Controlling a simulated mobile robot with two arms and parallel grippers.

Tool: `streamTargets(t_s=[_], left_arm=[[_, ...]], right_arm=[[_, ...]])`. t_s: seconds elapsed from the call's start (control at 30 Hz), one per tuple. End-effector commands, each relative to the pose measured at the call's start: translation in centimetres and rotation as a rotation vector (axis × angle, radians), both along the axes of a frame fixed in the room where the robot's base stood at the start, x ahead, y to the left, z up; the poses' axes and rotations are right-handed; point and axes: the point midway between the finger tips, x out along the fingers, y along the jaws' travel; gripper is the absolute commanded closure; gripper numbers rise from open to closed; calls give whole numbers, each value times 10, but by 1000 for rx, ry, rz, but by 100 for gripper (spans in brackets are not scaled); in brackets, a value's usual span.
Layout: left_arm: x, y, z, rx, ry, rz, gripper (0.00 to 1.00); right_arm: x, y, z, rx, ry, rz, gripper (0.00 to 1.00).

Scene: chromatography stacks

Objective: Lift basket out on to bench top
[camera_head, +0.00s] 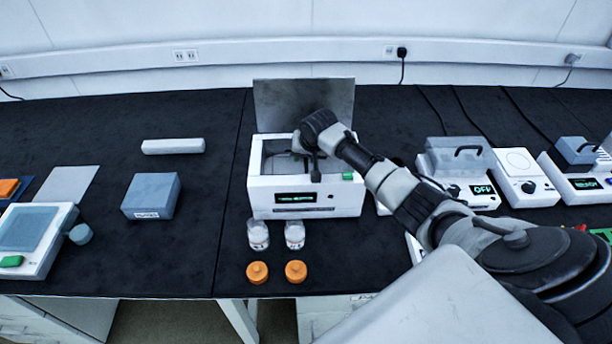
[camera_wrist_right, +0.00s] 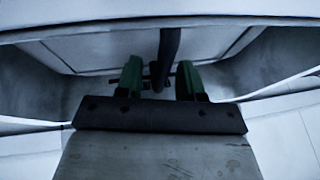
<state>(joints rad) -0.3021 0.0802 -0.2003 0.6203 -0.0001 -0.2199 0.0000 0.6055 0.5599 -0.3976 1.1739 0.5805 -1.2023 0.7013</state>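A white bath unit (camera_head: 262,196) with a dark green-lit display stands in the middle of the bench, its grey lid (camera_head: 300,100) raised behind it. The basket is inside, mostly hidden by my right arm; only part of the bath's inside shows. In the right wrist view, a dark upright bar (camera_wrist_right: 169,50), which looks like the basket handle, stands between the green fingers of my right gripper (camera_wrist_right: 160,80). The fingers are apart, with gaps showing around the bar. My right gripper points down into the bath. My left gripper is not in view.
Two clear jars (camera_head: 276,235) and two orange caps (camera_head: 276,271) sit in front of the bath. Instruments (camera_head: 458,170) stand to the right.

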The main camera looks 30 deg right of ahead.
Motion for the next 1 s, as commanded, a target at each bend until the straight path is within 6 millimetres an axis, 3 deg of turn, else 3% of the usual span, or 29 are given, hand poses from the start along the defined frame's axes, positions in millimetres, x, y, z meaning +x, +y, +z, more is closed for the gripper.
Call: streamTargets(t_s=[0.03, 0.23, 0.73, 1.0], left_arm=[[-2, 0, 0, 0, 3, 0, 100], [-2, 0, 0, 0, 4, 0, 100], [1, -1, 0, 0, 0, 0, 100], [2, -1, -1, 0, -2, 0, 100]], right_arm=[[0, 0, 0, 0, 0, 0, 71], [0, 0, 0, 0, 0, 0, 100], [0, 0, 2, 1, -1, -1, 100], [1, 0, 32, 0, -5, 0, 100]])
